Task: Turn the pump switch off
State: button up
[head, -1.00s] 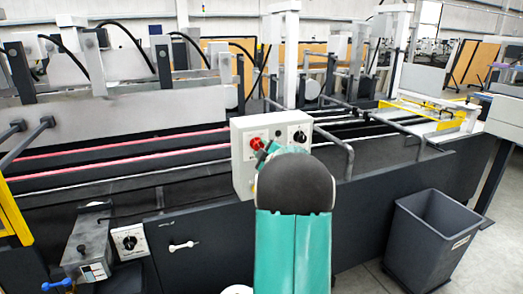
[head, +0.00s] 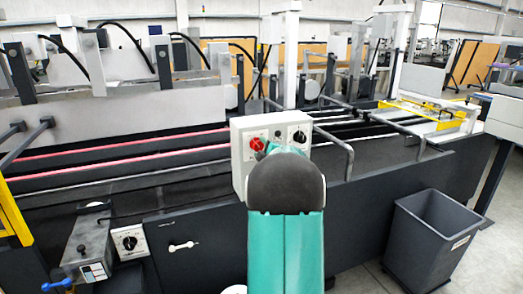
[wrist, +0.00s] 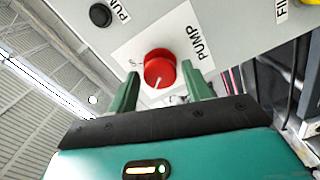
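The pump switch is a red round knob (wrist: 159,69) with a white pointer line, on a white plate labelled PUMP in the wrist view. In the head view the red knob (head: 257,144) shows on the left of the white control box (head: 239,165). My gripper (wrist: 163,80) is open, with one green finger on each side of the red knob. I cannot tell whether the fingers touch it. In the head view my own arm hides the gripper's fingers and the lower part of the box.
A black selector (head: 299,137) sits on the box right of the red knob. A black button (wrist: 100,15) is near it in the wrist view. A bent grey rail (head: 340,150) stands right of the box. A grey bin (head: 432,235) stands on the floor at right.

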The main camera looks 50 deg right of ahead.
jog(key=shift+o, duration=0.6)
jog(key=shift+w, duration=0.1)
jog(key=v, duration=1.4)
